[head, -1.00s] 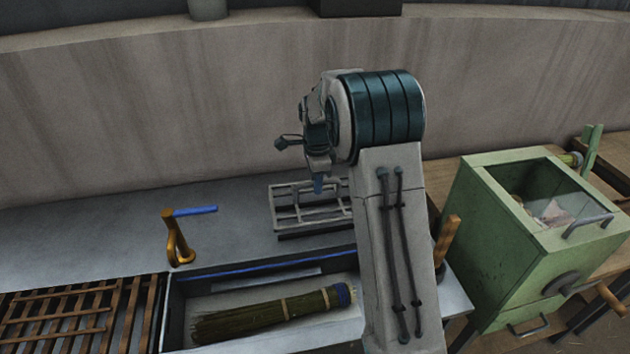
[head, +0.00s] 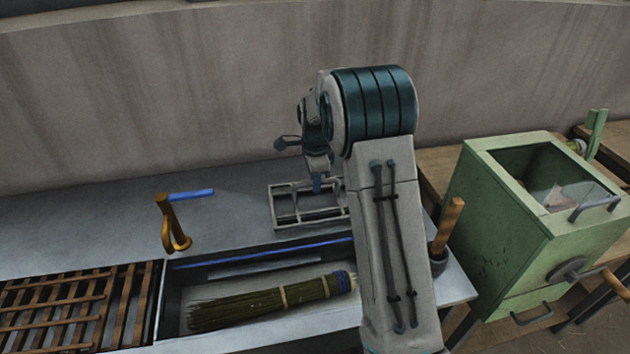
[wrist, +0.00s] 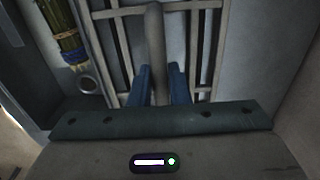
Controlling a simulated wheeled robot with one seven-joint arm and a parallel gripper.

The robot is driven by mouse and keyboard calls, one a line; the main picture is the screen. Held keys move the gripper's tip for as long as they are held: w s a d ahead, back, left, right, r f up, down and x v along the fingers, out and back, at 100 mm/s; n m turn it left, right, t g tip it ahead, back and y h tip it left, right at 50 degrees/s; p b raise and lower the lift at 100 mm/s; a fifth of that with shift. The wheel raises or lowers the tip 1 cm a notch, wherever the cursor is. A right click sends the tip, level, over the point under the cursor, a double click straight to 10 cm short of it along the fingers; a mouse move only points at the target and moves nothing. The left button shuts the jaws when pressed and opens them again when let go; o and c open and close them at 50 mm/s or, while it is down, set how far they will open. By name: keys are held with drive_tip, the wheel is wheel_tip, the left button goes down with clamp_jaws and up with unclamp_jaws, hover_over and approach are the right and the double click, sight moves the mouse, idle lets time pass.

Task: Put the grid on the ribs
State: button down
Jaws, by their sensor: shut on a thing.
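The grey metal grid (head: 281,223) is an open frame of bars at the back of the metal bench, left of my arm. My gripper (head: 317,187) is over it. In the wrist view my gripper (wrist: 160,76) has its two blue fingers on either side of the grid's thick middle bar (wrist: 155,30) and is shut on it. I cannot tell whether the grid touches the bench. The ribs seem to be the brown slats (head: 131,308) at the far left, with crossing brown bars over part of them. My arm hides the grid's right end.
A sunken tray (head: 176,318) holding a bound broom (head: 262,305) lies between the slats and my arm. A brass tap-like fitting with a blue lever (head: 170,222) stands behind it. A green glass-topped box (head: 490,240) is at right. The wall is behind.

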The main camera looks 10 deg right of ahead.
drive_tip(key=c, duration=1.3)
unclamp_jaws()
drive_tip(key=shift+r, duration=0.1)
wheel_tip(320, 180, up, 21)
drive_tip(key=p, duration=0.6)
